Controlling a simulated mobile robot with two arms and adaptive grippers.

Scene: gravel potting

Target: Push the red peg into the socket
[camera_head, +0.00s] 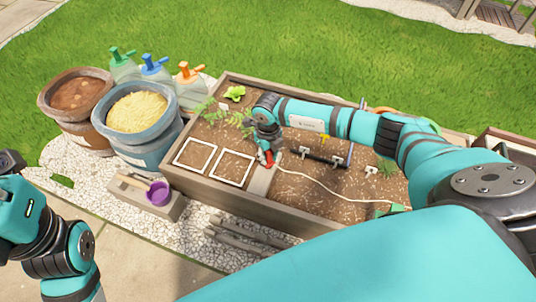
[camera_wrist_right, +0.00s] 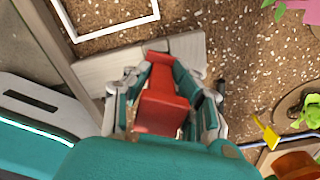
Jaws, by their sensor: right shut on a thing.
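My right gripper (camera_head: 267,158) is shut on the red peg (camera_head: 268,157) over the planter box, beside a pale wooden board. In the right wrist view the red peg (camera_wrist_right: 163,102) sits between the two fingers of the right gripper (camera_wrist_right: 166,85), with the board (camera_wrist_right: 95,75) beyond it. The socket cannot be made out; the gripper and peg hide that spot, so how deep the peg sits cannot be told. My left arm shows at the left edge of the head view, but its gripper is not clearly in view.
A pale cord (camera_head: 330,188) runs right from near the peg across the soil. White square frames (camera_head: 232,167) lie left of the board (camera_head: 261,180).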

